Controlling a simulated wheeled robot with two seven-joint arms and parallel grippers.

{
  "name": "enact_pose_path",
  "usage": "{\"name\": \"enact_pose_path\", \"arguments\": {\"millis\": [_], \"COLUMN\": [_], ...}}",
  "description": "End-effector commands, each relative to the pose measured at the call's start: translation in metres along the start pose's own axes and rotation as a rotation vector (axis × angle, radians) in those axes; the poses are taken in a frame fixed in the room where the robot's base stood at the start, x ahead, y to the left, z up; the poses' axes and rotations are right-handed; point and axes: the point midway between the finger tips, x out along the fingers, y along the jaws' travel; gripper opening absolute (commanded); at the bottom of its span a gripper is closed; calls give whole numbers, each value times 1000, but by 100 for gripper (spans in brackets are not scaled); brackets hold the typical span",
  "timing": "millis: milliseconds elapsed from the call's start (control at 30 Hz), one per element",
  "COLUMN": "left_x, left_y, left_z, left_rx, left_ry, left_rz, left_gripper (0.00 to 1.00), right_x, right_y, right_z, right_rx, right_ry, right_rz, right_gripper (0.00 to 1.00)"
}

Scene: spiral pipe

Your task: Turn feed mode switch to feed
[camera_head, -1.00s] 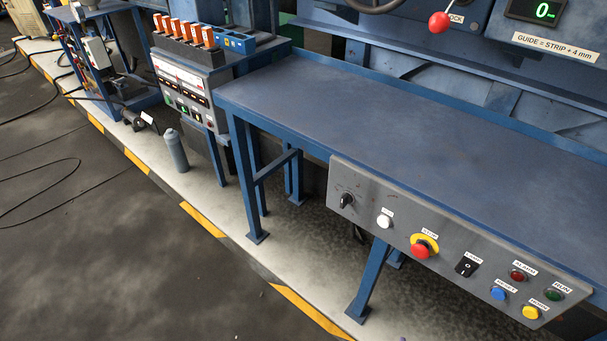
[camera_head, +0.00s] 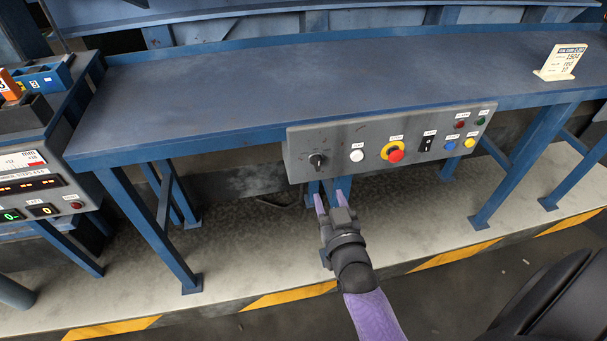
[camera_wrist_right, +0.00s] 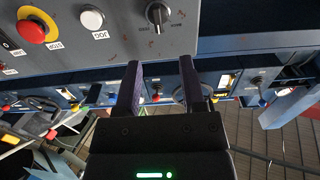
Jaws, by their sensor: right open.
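The black rotary knob (camera_head: 317,160) is at the left end of the grey control panel (camera_head: 345,141) under the table's front edge. My right gripper (camera_head: 328,200) is open and empty, below and in front of the panel, apart from the knob. Its two dark fingers also show in the right wrist view (camera_wrist_right: 160,78). My left gripper is not in view.
Right of the knob are a white button (camera_head: 357,156), a red stop button (camera_head: 396,156) on yellow, a black rocker switch (camera_head: 426,144) and several coloured buttons. The blue table (camera_head: 260,80) overhangs above. A display unit (camera_head: 38,195) stands left.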

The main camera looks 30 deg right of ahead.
Motion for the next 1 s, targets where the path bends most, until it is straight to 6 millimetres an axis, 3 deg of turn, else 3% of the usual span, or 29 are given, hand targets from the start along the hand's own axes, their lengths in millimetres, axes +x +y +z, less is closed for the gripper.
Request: {"name": "enact_pose_path", "arguments": {"millis": [200,300,500,733,1000], "left_x": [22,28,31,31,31], "left_y": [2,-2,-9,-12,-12], "left_z": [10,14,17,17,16], "left_rx": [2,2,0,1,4], "left_ry": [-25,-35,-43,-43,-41], "left_rz": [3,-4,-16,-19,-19], "left_gripper": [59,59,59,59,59], "right_x": [54,72,88,89,88], "right_y": [0,0,0,0,0], "right_z": [5,4,2,1,1], "right_rx": [0,-1,0,0,0], "right_ry": [2,0,-2,-2,-2], "right_rz": [-1,-1,-1,-1,-1], "right_gripper": [51,51,51,51,0]}}
